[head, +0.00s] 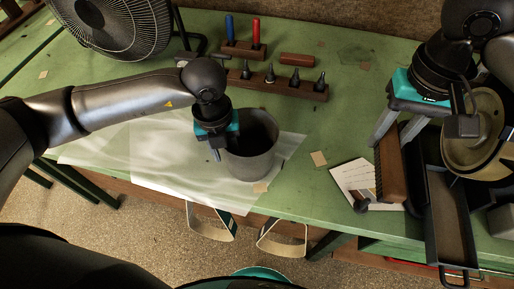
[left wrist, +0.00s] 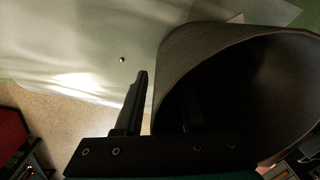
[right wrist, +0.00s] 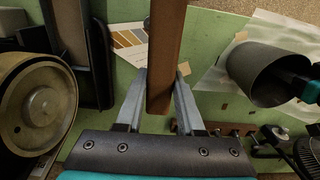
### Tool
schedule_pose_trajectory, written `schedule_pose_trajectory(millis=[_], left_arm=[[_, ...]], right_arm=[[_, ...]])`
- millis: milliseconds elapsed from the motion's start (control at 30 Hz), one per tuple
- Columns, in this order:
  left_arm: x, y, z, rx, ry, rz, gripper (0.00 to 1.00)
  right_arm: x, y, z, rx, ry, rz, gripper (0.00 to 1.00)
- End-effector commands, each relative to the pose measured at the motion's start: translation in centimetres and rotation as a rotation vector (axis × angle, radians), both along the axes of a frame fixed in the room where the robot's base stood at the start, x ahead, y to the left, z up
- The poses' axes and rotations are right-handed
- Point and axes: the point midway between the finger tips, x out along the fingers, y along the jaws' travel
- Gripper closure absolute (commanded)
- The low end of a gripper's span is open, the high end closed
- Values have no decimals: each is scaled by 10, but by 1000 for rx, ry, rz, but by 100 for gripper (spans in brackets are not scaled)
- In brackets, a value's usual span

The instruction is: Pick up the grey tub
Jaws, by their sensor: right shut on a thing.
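The grey tub (head: 249,158) stands upright on the green bench, over the edge of a translucent sheet. My left gripper (head: 224,150) is at its left rim. In the left wrist view, one finger is outside the tub (left wrist: 185,48) and the other shows faintly inside its dark mouth. The wall lies between the fingers, with a gap visible on the outer side. My right gripper (head: 391,142) is shut on a brown wooden brush (head: 392,175), far right of the tub. In the right wrist view, the brush (right wrist: 166,50) sits between both fingers.
The translucent sheet (head: 165,170) covers the bench's front left. A wooden rack (head: 290,88) with several dark tools stands behind the tub. A fan (head: 115,25) is at back left. A dark tray (head: 450,225), a round brass-coloured pot (head: 470,140) and a card (head: 352,178) lie right.

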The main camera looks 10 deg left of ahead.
Motion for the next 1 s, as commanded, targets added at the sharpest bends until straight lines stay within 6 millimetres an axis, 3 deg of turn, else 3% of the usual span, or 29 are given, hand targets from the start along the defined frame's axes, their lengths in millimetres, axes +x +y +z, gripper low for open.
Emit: schedule_pose_trajectory(millis=[167, 500, 1000], left_arm=[[0, 0, 0, 0, 0, -1, 62], [0, 0, 1, -1, 0, -1, 100], [0, 0, 1, 0, 0, 0, 100]], right_arm=[[0, 0, 0, 0, -1, 0, 100], [0, 0, 0, 0, 0, 0, 100], [0, 0, 0, 0, 0, 0, 100]])
